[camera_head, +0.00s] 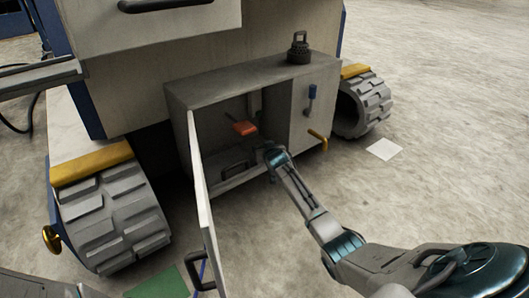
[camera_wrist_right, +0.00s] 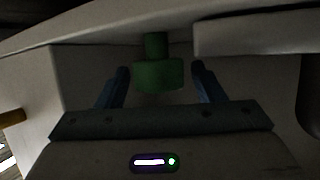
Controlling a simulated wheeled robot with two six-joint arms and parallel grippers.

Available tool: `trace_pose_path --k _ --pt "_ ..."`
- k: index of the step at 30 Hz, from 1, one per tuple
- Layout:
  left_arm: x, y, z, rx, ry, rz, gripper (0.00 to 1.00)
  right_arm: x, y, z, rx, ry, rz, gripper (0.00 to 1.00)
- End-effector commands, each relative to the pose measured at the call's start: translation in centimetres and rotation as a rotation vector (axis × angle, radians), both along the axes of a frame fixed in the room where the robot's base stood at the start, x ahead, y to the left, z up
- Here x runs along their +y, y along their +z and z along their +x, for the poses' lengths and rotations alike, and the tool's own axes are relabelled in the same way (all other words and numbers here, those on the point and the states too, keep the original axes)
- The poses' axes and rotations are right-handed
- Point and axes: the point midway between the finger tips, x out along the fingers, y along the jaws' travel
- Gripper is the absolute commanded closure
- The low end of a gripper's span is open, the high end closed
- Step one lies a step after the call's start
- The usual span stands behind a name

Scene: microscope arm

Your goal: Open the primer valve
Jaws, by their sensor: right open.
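No label tells which part is the primer valve. In the right wrist view, a green knob (camera_wrist_right: 157,75) on a short stem sits between the fingers of my right gripper (camera_wrist_right: 160,85). The fingers are open, with a gap on each side of the knob. In the head view, my right gripper (camera_head: 272,153) is at the opening of a grey cabinet (camera_head: 230,88). The green knob cannot be made out there. Inside the cabinet, left of my gripper, is a red handle (camera_head: 244,128). My left gripper is not in view.
The white cabinet door (camera_head: 203,190) stands open toward the camera. A black cap (camera_head: 299,48) stands on top. Wheels (camera_head: 115,218) flank the cabinet. The floor at right is mostly clear.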

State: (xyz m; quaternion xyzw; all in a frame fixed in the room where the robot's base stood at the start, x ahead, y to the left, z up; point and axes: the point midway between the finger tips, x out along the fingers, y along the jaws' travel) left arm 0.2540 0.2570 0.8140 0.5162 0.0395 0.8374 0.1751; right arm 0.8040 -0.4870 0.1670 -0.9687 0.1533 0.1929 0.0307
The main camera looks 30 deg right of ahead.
Motion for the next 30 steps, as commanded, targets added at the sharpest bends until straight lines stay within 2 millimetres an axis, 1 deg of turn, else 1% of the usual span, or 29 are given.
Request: trace_pose_path --k 6,7,8,9,13,23,30 --pt "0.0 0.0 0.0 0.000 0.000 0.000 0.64 0.0 0.1 0.0 0.000 0.000 0.000 0.38" --pt "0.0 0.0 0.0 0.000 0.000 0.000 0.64 0.0 0.1 0.0 0.000 0.000 0.000 0.42" --pt "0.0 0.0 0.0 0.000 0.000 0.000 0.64 0.0 0.0 0.0 0.000 0.000 0.000 0.48" --pt "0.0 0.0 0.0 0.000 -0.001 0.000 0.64 0.0 0.0 0.0 0.000 0.000 0.000 0.55" --pt "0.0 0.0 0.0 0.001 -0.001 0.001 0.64 0.0 0.0 0.0 0.000 0.000 0.000 0.81" --pt "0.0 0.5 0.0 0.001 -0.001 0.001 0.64 0.0 0.1 0.0 0.001 0.018 0.000 0.82" --pt "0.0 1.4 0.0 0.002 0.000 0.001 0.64 -0.1 0.2 0.0 -0.002 0.094 0.002 0.82"
